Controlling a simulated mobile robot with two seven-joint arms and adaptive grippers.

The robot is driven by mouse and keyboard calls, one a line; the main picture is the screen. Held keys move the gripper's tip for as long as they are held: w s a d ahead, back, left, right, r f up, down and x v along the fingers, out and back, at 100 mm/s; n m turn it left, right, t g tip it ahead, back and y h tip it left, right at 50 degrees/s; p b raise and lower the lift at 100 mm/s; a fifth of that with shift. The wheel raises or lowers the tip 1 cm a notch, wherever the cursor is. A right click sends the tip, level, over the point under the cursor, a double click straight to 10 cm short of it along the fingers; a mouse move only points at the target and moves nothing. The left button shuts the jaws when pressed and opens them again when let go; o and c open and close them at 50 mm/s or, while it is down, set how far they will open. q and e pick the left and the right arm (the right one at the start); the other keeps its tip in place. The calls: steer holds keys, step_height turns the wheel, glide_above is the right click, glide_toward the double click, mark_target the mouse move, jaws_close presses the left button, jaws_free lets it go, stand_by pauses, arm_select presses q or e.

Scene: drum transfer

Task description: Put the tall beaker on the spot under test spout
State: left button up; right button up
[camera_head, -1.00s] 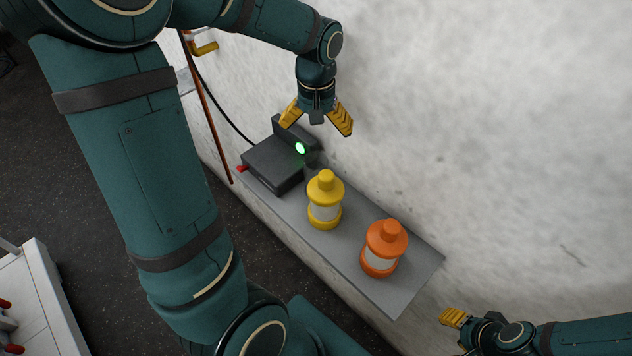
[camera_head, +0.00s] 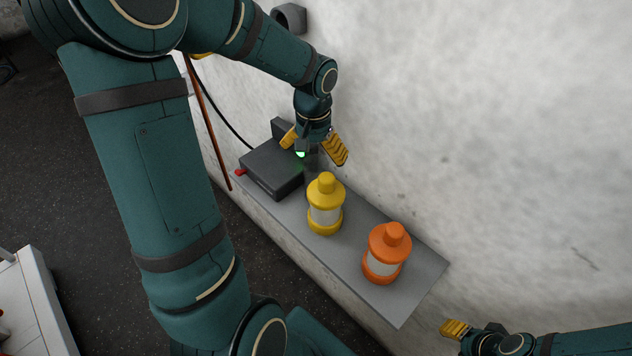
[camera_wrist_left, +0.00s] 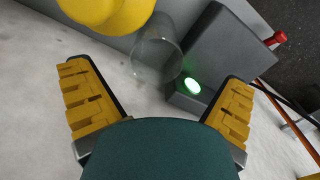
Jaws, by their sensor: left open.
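A clear glass beaker (camera_wrist_left: 155,52) shows in the left wrist view, between the yellow bottle and the dark box. It stands on the grey shelf (camera_head: 405,300); in the head view it is hard to make out behind my left gripper. My left gripper (camera_head: 312,152) is open and empty, pointing down by the box's right end. In the left wrist view (camera_wrist_left: 157,75) its fingers are spread to either side of the beaker's line, the beaker lying beyond the tips. My right gripper (camera_head: 455,328) is at the lower right, only partly visible. I cannot identify a test spout.
A yellow bottle (camera_head: 325,207) and an orange bottle (camera_head: 386,256) stand on the shelf. The dark box (camera_head: 271,170) has a green light (camera_wrist_left: 193,86) and a red knob (camera_head: 240,173). The pale wall rises behind. A dark grey round fitting (camera_head: 290,17) sits at the top.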

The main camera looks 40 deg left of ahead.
arm_select(q)
step_height(320, 180, down, 5)
steer(key=shift+w+d+f, duration=0.1)
steer(key=shift+d, duration=0.05)
steer(key=c, duration=1.3)
step_height(320, 180, up, 18)
steer(key=p, duration=0.2)
glide_above(315, 168)
steer(key=s+d, duration=0.2)
steer(key=s, duration=0.1)
steer(key=shift+w+d, duration=0.1)
steer(key=shift+w, duration=0.15)
